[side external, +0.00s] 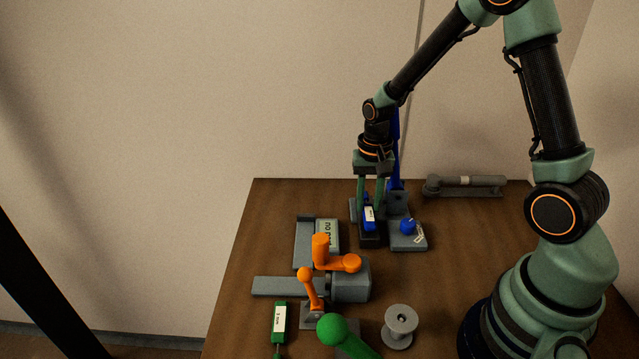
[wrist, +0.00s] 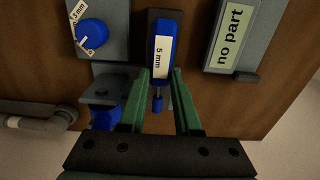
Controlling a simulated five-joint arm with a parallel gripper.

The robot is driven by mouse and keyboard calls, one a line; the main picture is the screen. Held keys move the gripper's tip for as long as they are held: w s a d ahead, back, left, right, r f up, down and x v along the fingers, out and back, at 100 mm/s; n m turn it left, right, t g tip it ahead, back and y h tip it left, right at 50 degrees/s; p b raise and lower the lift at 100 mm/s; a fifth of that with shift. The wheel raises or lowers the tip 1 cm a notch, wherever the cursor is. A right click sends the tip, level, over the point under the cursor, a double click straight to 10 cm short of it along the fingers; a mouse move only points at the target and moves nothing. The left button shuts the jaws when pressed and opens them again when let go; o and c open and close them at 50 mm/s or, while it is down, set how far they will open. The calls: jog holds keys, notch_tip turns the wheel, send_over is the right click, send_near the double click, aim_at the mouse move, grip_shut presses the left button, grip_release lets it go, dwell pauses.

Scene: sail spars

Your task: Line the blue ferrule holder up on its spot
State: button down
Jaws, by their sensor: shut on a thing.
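The blue ferrule holder (side external: 370,219), with a white label, is between the fingertips of my gripper (side external: 370,203) in the side view. In the wrist view the blue holder (wrist: 164,38) shows its "5 mm" label and a thin blue end pointing towards the palm. My gripper (wrist: 162,75) is shut on it there. The holder is over a dark narrow block (side external: 370,241) beside the grey blue-knob fixture. Whether it touches the block or is just above it, I cannot tell.
The grey fixture has a blue knob (side external: 407,226) and a tall blue lever (side external: 396,150) close to my gripper. A "no part" plate (side external: 328,233), an orange-handled clamp (side external: 337,255), a green holder (side external: 279,322), a green ball lever (side external: 333,329) and a grey spool (side external: 400,324) stand nearer.

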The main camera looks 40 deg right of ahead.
jog(key=shift+f, duration=0.45)
jog(key=c, duration=0.5)
grip_release()
jog(key=shift+c, duration=0.9)
jog(key=shift+r, duration=3.5)
jog(key=shift+r, duration=0.1)
